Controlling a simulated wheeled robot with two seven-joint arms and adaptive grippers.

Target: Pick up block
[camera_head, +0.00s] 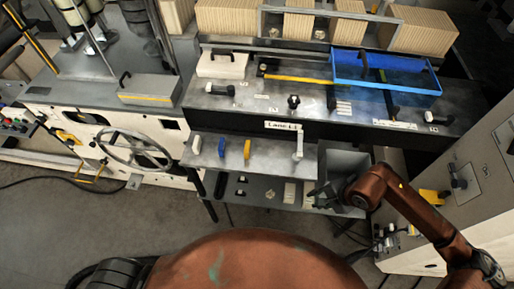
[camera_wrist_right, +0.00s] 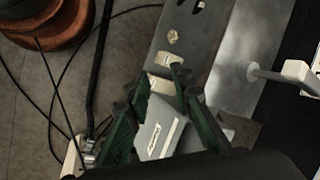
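My right gripper (camera_head: 322,195) is at the right end of the lower shelf (camera_head: 262,196), below the "Lane L1" bench. In the right wrist view its two green fingers (camera_wrist_right: 160,92) are spread apart. A small cream block (camera_wrist_right: 162,85) shows between the fingertips; I cannot tell whether they touch it. A grey-white box with a pale label (camera_wrist_right: 160,128) lies between the fingers, nearer the wrist. In the head view a pale block (camera_head: 290,193) lies on the lower shelf left of the gripper. Which block the task means is unclear. My left gripper is not in view.
The shelf above carries white (camera_head: 196,145), blue (camera_head: 221,147) and yellow (camera_head: 247,149) upright pieces and a white handle (camera_head: 299,145). A blue tray (camera_head: 388,78) sits on the bench. A handwheel (camera_head: 134,148) is at left. Dark cables hang near the gripper.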

